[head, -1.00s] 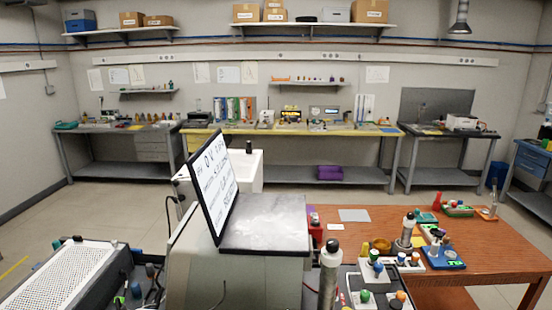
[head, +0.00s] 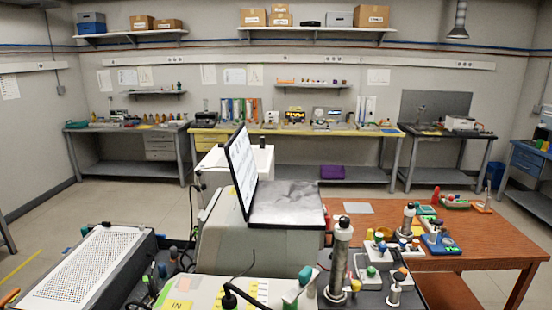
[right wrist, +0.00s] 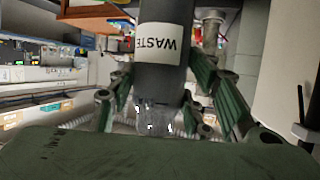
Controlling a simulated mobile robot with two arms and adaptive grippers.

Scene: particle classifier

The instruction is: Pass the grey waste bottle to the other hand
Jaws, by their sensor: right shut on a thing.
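The grey waste bottle (right wrist: 162,78) is in the right wrist view, dark grey with a white label reading WASTE, upside down in that picture. Its top runs out of the frame; a clear, shiny part shows at its lower end. My right gripper (right wrist: 165,88) is shut on it, with one green-and-grey finger on each side. The bottle is not clearly seen in the head view. Neither my left gripper nor my right one can be made out in the head view.
A grey machine with a tilted screen (head: 242,168) stands in front of me. A pale panel (head: 205,290) with a black cable is close below. A metal cylinder (head: 340,258) stands right of it. The orange-brown table (head: 480,230) holds small labware. The floor behind is clear.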

